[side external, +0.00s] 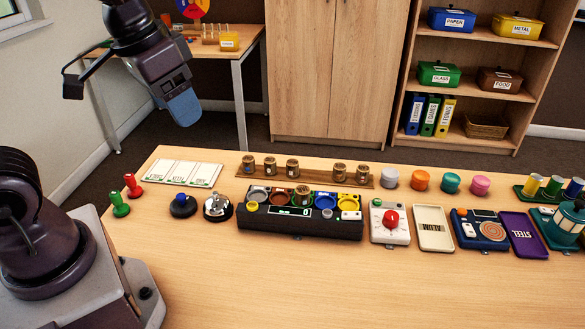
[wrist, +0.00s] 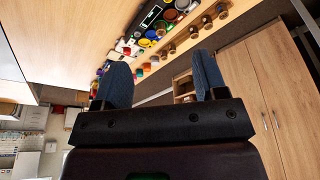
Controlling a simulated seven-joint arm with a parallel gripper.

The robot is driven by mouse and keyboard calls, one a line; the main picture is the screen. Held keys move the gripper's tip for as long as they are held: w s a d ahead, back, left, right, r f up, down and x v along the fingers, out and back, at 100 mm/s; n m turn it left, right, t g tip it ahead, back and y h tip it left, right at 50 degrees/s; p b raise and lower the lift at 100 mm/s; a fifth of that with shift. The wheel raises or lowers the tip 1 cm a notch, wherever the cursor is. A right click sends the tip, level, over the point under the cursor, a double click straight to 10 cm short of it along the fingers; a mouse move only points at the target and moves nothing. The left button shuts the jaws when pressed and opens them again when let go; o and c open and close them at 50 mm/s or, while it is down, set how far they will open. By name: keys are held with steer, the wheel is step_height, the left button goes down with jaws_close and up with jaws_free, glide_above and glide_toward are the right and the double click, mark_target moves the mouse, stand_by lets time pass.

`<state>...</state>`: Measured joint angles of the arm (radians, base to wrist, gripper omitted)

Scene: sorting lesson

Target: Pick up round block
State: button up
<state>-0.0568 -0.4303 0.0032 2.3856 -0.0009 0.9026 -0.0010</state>
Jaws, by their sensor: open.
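Several round blocks stand in a row at the back right of the table: a grey one (side external: 390,178), an orange one (side external: 420,180), a teal one (side external: 451,183) and a pink one (side external: 480,185). Several small brown barrel-like round pieces (side external: 292,168) stand on a wooden rail (side external: 316,177) left of them; some show in the wrist view (wrist: 207,22). Which round block is meant I cannot tell. My gripper (side external: 184,108) is high above the back left of the table, far from these pieces. In the wrist view its blue fingers (wrist: 160,82) are apart with nothing between them.
A black sorting console (side external: 300,228) with coloured cups stands mid-table. Right of it are a dial box (side external: 389,222), a tan tray (side external: 433,228) and a teal lantern-like device (side external: 567,222). White cards (side external: 183,172) lie at back left. The table front is clear.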

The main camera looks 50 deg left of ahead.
steer(key=w+a+f+n+g, duration=0.1)
steer(key=w+a+f+n, duration=0.15)
steer(key=w, duration=0.45)
steer(key=w+a+f+n+g, duration=0.2)
steer(key=w+f, duration=0.2)
steer(key=w, duration=0.3)
steer(key=n, duration=1.2)
glide_above(293, 162)
steer(key=f, duration=1.8)
steer(key=shift+a+f, duration=0.25)
steer(key=shift+f, duration=0.1)
steer(key=shift+d+f, duration=0.2)
steer(key=shift+f, duration=2.5)
steer(key=c, duration=1)
steer(key=shift+r, duration=0.1)
